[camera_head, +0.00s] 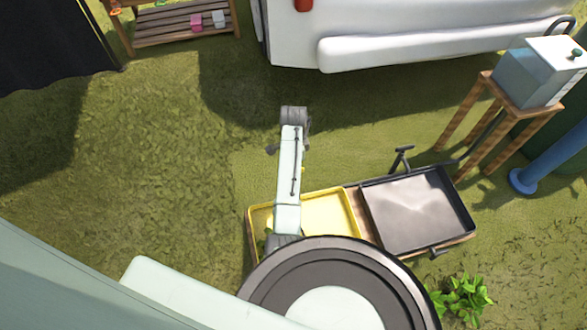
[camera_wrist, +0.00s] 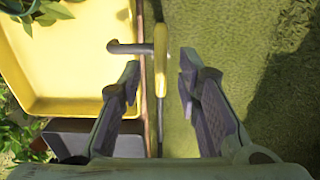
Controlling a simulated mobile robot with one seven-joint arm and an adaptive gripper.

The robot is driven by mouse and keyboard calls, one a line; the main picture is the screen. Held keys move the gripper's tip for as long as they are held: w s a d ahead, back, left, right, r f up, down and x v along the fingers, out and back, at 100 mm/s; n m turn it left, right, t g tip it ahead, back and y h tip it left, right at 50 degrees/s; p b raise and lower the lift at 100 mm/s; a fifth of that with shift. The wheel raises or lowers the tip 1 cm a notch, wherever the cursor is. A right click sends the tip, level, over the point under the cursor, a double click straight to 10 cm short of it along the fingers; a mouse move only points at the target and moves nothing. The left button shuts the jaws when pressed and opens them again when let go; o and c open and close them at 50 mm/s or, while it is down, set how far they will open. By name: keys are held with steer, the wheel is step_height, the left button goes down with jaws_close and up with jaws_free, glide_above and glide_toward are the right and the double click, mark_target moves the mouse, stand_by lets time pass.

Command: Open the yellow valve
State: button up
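The yellow valve (camera_wrist: 160,62) shows in the wrist view as a slim upright yellow handle with a short bar reaching left to a rounded brownish end. It sits on a thin dark pipe beside the yellow tray (camera_wrist: 105,106). My gripper (camera_wrist: 159,72) is open, with one finger on each side of the handle and a visible gap to both. I cannot tell how deep the handle lies between the fingers.
A dark tray (camera_head: 415,208) stands right of the yellow one, with a dark tap (camera_head: 402,158) behind it. A wooden stand (camera_head: 490,120) holds a grey metal box (camera_head: 540,72). A white vehicle (camera_head: 400,50) is at the back. Open grass (camera_head: 150,170) lies left.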

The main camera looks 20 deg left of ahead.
steer(key=shift+f, duration=1.15)
steer(key=shift+c, duration=0.6)
jaws_close()
